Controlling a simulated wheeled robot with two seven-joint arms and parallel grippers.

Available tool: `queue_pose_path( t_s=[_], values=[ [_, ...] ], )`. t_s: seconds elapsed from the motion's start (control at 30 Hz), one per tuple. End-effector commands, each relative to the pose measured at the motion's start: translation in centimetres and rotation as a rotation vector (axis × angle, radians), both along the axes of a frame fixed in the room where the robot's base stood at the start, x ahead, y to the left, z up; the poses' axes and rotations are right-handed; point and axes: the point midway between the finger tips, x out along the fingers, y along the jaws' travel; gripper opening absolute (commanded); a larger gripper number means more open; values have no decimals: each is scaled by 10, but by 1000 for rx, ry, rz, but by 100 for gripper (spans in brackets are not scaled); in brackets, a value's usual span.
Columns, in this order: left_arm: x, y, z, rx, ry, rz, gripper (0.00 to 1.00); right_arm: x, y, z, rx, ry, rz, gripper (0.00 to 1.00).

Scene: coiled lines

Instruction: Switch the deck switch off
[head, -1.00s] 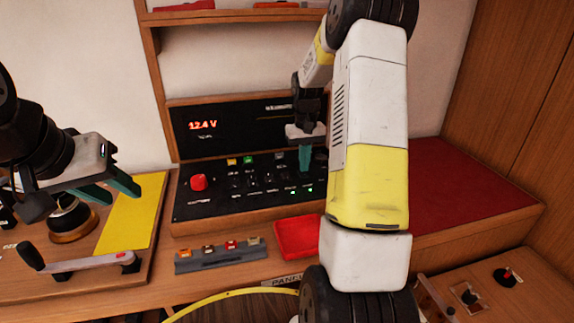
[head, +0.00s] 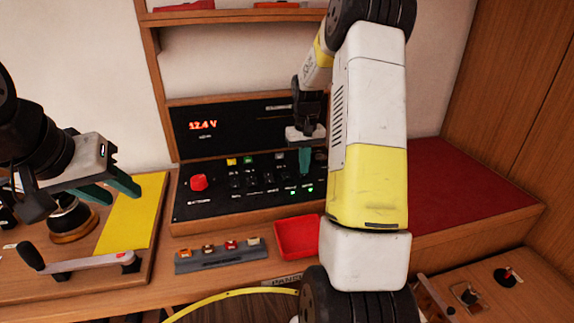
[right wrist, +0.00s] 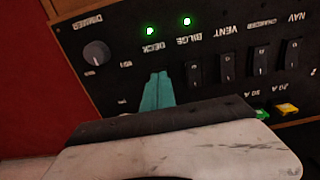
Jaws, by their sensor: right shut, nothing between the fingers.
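The black switch panel (head: 220,203) stands on the bench, with a row of rocker switches. In the right wrist view the label DECK (right wrist: 151,47) shows beside a lit green lamp (right wrist: 150,31). The deck switch itself is hidden behind my right gripper's fingers. My right gripper (head: 305,175) is shut and empty, its teal fingertips (right wrist: 158,76) at the deck switch's place; I cannot tell whether they touch it. The bilge switch (right wrist: 194,74) is right beside them. My left gripper (head: 122,198) is open and empty, above the left part of the bench.
A red knob (head: 198,183) is on the panel's left; a dimmer knob (right wrist: 96,53) is beside the deck label. A red tray (head: 297,238) and a grey fuse strip (head: 220,258) lie in front. A lever handle (head: 85,263) is at the left.

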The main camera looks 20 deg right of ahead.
Motion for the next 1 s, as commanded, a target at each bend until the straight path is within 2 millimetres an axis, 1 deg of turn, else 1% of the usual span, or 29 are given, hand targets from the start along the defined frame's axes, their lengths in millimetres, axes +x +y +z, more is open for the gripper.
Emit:
queue_pose_path(
  t_s=[0.67, 0.77, 1.0],
  values=[
    [0, 0, 0, 0, 0, 0, 36, 0, 0, -10, 0, 1, 0, 0],
    [0, 0, 0, 0, 0, 0, 36, 0, 0, -6, 0, 0, 0, 0],
    [0, 0, 0, 0, 0, 0, 36, 0, 0, 13, 0, -2, 0, 0]
  ],
)
